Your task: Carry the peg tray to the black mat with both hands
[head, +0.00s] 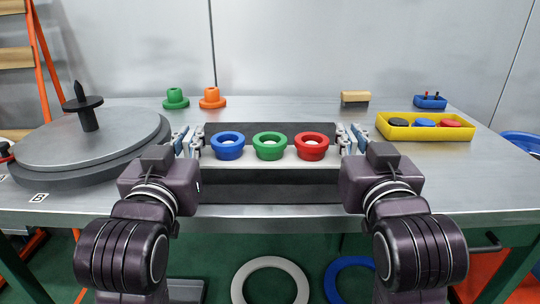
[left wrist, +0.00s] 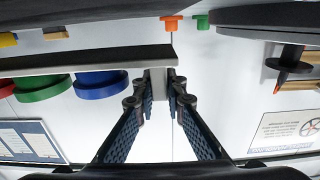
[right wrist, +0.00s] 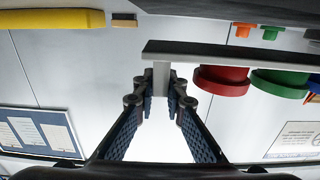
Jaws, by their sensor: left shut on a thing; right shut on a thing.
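The peg tray (head: 290,160) is a pale bar with a blue ring (head: 228,146), a green ring (head: 270,146) and a red ring (head: 311,146) in a row on it. It looks level. The black mat (head: 270,190) shows in front of and behind the tray, which appears to be held above it. My left gripper (head: 187,142) is shut on the tray's left end, also seen in the left wrist view (left wrist: 158,80). My right gripper (head: 351,140) is shut on its right end, also seen in the right wrist view (right wrist: 160,78).
A grey turntable (head: 85,145) with a dark spindle stands at left. Green (head: 176,99) and orange (head: 212,98) flanged pieces stand at the back.

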